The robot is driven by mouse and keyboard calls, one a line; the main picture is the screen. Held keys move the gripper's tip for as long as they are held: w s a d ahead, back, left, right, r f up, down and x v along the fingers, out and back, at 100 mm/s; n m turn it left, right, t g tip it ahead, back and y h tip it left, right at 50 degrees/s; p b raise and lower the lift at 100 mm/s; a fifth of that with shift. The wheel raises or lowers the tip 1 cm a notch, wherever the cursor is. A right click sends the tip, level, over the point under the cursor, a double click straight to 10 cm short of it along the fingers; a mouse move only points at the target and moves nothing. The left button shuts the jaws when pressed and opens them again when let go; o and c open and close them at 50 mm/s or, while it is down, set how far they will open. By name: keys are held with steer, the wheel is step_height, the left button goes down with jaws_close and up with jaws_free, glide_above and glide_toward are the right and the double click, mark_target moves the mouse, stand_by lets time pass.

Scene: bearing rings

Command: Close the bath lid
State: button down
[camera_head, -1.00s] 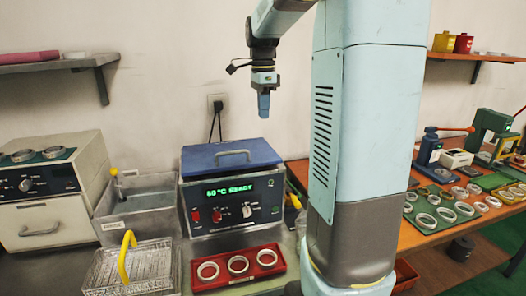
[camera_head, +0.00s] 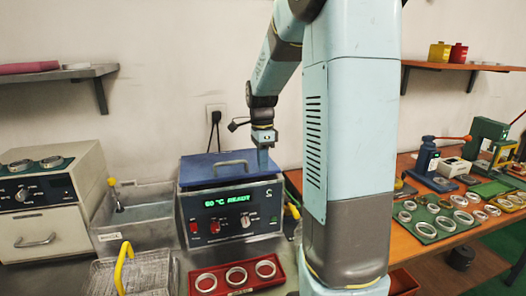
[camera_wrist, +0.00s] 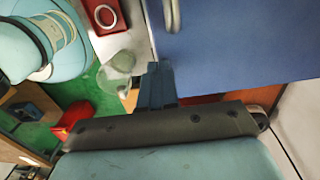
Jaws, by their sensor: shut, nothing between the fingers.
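The bath (camera_head: 232,215) is a grey box with a lit green display, red switches and a knob on its front. Its blue lid (camera_head: 205,168) lies flat over the top, with a grey handle (camera_head: 231,163) upright on it. My gripper (camera_head: 263,167) is shut and empty, pointing down at the lid's right part. In the wrist view the shut fingers (camera_wrist: 157,82) overlap the edge of the blue lid (camera_wrist: 235,50); I cannot tell whether they touch it. Part of the handle (camera_wrist: 172,14) shows at the top there.
A red tray (camera_head: 215,290) with three rings stands in front of the bath. A wire basket with a yellow handle (camera_head: 123,262) and a grey tank (camera_head: 135,228) are at its left. A plug and cable (camera_head: 215,118) are on the wall behind. An orange bench (camera_head: 405,235) is at the right.

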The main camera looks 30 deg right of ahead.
mark_target(264, 181)
steer(key=shift+f, duration=0.35)
steer(key=shift+s+f, duration=0.2)
steer(key=shift+f, duration=0.55)
steer(key=shift+s+a+f, duration=0.1)
steer(key=shift+s+f, duration=0.15)
steer(key=shift+f, duration=0.15)
step_height(264, 181, up, 15)
steer(key=shift+w+f, duration=0.15)
steer(key=shift+w, duration=0.05)
